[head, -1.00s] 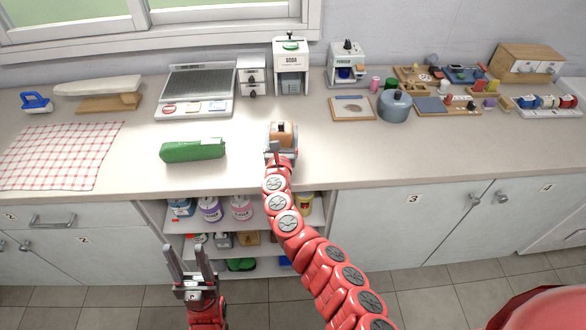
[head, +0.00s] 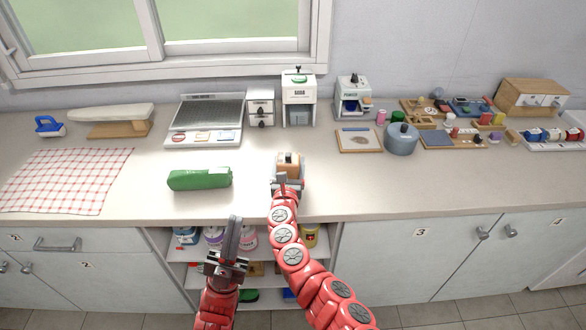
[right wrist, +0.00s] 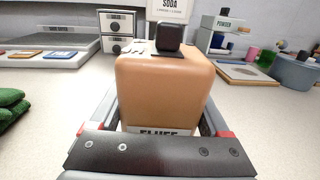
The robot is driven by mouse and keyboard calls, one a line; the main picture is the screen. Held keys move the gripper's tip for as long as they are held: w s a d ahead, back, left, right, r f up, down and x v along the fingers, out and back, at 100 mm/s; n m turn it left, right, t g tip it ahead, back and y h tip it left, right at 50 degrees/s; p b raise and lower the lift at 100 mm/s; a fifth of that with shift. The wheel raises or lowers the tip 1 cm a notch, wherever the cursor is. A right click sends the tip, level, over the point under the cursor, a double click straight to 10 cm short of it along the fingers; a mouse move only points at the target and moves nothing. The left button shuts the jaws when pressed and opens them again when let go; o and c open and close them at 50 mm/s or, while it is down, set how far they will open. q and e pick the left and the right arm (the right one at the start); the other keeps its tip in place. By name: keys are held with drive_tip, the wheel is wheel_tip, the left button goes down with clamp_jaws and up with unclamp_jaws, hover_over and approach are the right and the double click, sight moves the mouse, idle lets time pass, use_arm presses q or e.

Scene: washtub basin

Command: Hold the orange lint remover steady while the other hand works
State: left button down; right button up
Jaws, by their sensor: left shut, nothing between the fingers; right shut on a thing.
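The orange lint remover (head: 289,161) stands upright on the counter near its front edge. In the right wrist view it is a rounded orange block (right wrist: 165,88) with a black knob on top and a label partly reading "FLUFF". My right gripper (head: 288,181) is shut on it, one finger along each side. My left gripper (head: 233,238) is shut and empty, in front of the counter edge over the open shelves, left of my right arm.
A green case (head: 200,179) lies on the counter left of the lint remover. A checked cloth (head: 65,180) lies further left. Behind stand a grey washboard tray (head: 205,118), small drawers (head: 260,106) and a soda dispenser (head: 298,98). A blue-grey pot (head: 401,140) stands right. The counter's front right is clear.

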use_arm(q)
drive_tip(key=w+d+r+m+g, duration=0.2)
drive_tip(key=w+d+r+g, duration=0.1)
drive_tip(key=w+d+r, duration=0.5)
drive_tip(key=w+d+r+m+g, duration=0.2)
drive_tip(key=w+d+r+g, duration=0.3)
drive_tip(key=d, duration=0.5)
use_arm(e)
drive_tip(key=shift+w, duration=0.1)
use_arm(q)
drive_tip(key=w+d+f+n+t+y, duration=0.1)
drive_tip(key=w+f+n+t+y, duration=0.1)
drive_tip(key=w+n+y, duration=0.95)
drive_tip(key=w+f+n+t+y, duration=0.2)
drive_tip(key=w+n+t+y, duration=0.1)
drive_tip(key=w+n+y, duration=0.8)
drive_tip(key=s+a+f+n+g+y, duration=0.2)
drive_tip(key=s+f+n+g, duration=0.2)
drive_tip(key=s+n+g, duration=0.2)
drive_tip(key=s+a+f+n+g+y, duration=0.2)
drive_tip(key=s+f+n+g+y, duration=0.1)
drive_tip(key=s+n+g, duration=0.3)
drive_tip(key=s+f+n, duration=0.1)
drive_tip(key=s+n, duration=0.1)
drive_tip(key=s, duration=0.1)
drive_tip(key=shift+s, duration=0.15)
drive_tip(key=shift+a, duration=0.1)
